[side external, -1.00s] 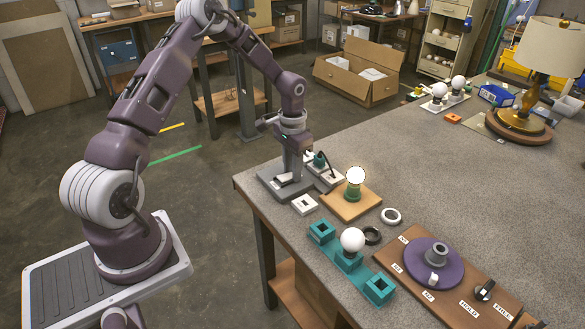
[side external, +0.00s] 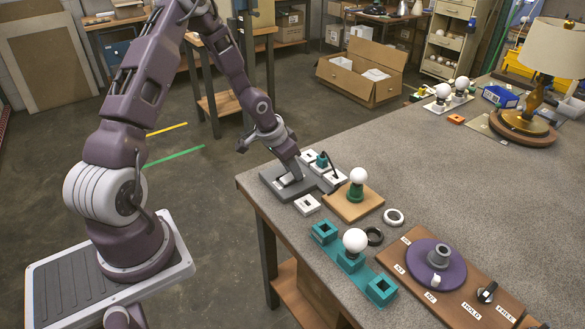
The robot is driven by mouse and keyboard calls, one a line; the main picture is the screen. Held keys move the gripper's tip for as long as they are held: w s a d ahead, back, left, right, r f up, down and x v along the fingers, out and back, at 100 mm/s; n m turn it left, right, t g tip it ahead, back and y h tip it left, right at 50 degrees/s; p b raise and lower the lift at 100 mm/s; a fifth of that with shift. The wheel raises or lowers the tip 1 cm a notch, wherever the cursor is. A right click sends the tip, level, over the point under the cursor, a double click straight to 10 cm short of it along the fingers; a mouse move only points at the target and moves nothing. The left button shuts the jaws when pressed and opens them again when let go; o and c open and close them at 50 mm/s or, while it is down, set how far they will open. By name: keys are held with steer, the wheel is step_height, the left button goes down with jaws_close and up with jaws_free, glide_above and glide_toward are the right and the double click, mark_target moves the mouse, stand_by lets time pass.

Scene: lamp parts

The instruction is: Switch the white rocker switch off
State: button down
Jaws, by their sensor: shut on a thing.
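My gripper (side external: 293,175) is low over the grey base (side external: 272,185) at the table's near left corner. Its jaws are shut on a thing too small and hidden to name. White switch plates (side external: 336,179) stand in a row just to its right, with a small teal part (side external: 322,159) among them. Which of them is the rocker switch, and whether my gripper touches it, I cannot tell. Another white plate (side external: 307,204) with a dark middle lies in front of the base. A white bulb (side external: 358,175) stands upright in a green holder on a wooden board (side external: 345,207).
A teal socket strip (side external: 325,233) with a white bulb (side external: 355,241), a black ring (side external: 374,236) and a white ring (side external: 394,217) lie nearby. A purple disc (side external: 452,270) sits on a labelled brown board. The middle of the table is clear.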

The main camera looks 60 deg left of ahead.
steer(key=c, duration=1.1)
jaws_free()
steer(key=v, duration=0.7)
steer(key=shift+r, duration=0.1)
step_height(320, 180, up, 9)
steer(key=y, duration=0.2)
glide_above(284, 180)
steer(key=s+d, duration=0.4)
steer(key=d, duration=0.1)
steer(key=s+d+r, duration=0.3)
steer(key=s+d, duration=0.1)
steer(key=s, duration=0.2)
steer(key=s+d+r+h, duration=0.1)
steer(key=s+d+r, duration=0.3)
steer(key=s, duration=0.3)
steer(key=s+d+r+t+h, duration=0.1)
steer(key=s+d+r, duration=0.3)
steer(key=s, duration=0.2)
steer(key=shift+s+d+r, duration=0.1)
steer(key=shift+s+d, duration=0.15)
steer(key=shift+d, duration=0.05)
